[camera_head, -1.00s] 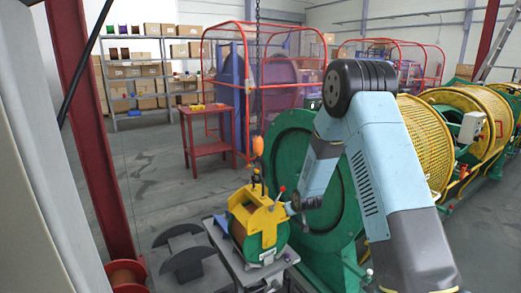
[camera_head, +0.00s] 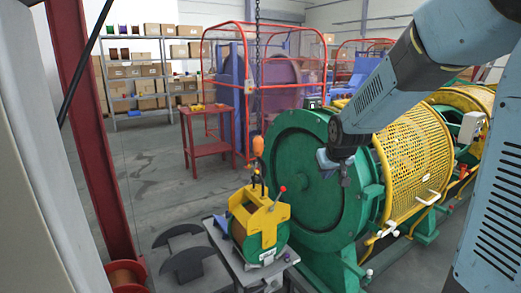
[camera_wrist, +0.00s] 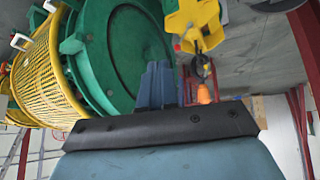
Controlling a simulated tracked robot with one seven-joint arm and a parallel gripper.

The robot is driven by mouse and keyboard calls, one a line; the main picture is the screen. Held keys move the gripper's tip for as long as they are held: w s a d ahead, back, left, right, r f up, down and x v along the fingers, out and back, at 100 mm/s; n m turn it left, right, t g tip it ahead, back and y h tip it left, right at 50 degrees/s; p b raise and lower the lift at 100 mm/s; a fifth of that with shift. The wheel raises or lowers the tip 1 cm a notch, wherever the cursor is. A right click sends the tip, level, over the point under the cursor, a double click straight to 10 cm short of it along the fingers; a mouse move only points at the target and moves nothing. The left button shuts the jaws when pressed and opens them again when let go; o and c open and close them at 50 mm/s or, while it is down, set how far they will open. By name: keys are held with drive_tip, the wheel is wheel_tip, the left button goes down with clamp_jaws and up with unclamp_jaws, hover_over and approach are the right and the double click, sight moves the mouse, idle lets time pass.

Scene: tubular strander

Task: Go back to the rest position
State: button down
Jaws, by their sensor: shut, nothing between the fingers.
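My gripper (camera_head: 335,163) is raised in front of the green round end plate of the strander (camera_head: 296,180) in the head view. Its fingers are together and empty. In the wrist view the closed fingers of my gripper (camera_wrist: 160,84) point up the picture, with the green plate (camera_wrist: 122,50) behind them. The yellow lifting clamp (camera_head: 262,218) sits over a green spool (camera_head: 262,250) on a grey cart, left of my gripper and apart from it. An orange hook (camera_head: 258,146) hangs on a chain above the clamp.
The yellow mesh cage (camera_head: 415,165) of the strander stands right of the plate, under my arm. A red table (camera_head: 207,148) and a red-framed enclosure (camera_head: 250,45) stand behind. A red post (camera_head: 92,150) stands at left.

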drive_tip(key=s+d+r+m, duration=0.1)
drive_tip(key=s+r, duration=0.3)
drive_tip(key=s, duration=1)
drive_tip(key=s+d+r+m+g, duration=0.1)
drive_tip(key=s+r, duration=0.3)
drive_tip(key=s, duration=1.1)
drive_tip(key=shift+d+g, duration=0.3)
drive_tip(key=shift+d, duration=0.4)
drive_tip(key=shift+s, duration=0.15)
